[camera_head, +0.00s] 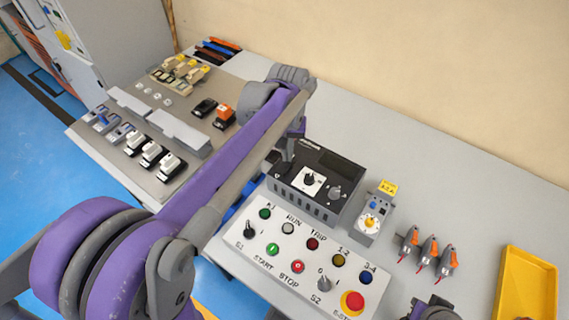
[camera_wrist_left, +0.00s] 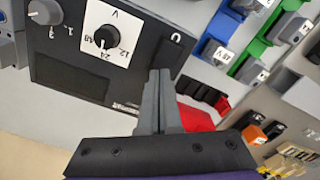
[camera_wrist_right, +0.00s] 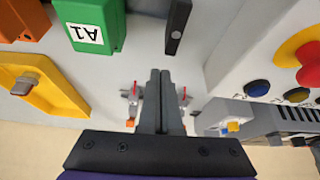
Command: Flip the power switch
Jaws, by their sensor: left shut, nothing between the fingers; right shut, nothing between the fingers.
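The black power supply box (camera_head: 337,172) stands behind the white button panel in the head view. It has a central knob on a white plate (camera_head: 312,180) and a grey knob to its right. In the left wrist view the same box (camera_wrist_left: 75,75) shows the voltage knob (camera_wrist_left: 105,37) and a small white mark near its edge. My left gripper (camera_head: 284,167) is shut and empty at the box's left end, hiding part of its face. Its fingers (camera_wrist_left: 160,75) overlap the box's edge in view; contact cannot be told. My right gripper (camera_wrist_right: 160,75) is shut and empty.
The white panel (camera_head: 262,247) with lamps, buttons and a red stop knob (camera_head: 352,301) lies in front. A grey device (camera_head: 372,213), several orange-handled clips and a yellow tray (camera_head: 526,290) are to the right. Breakers stand on the left board (camera_head: 155,185).

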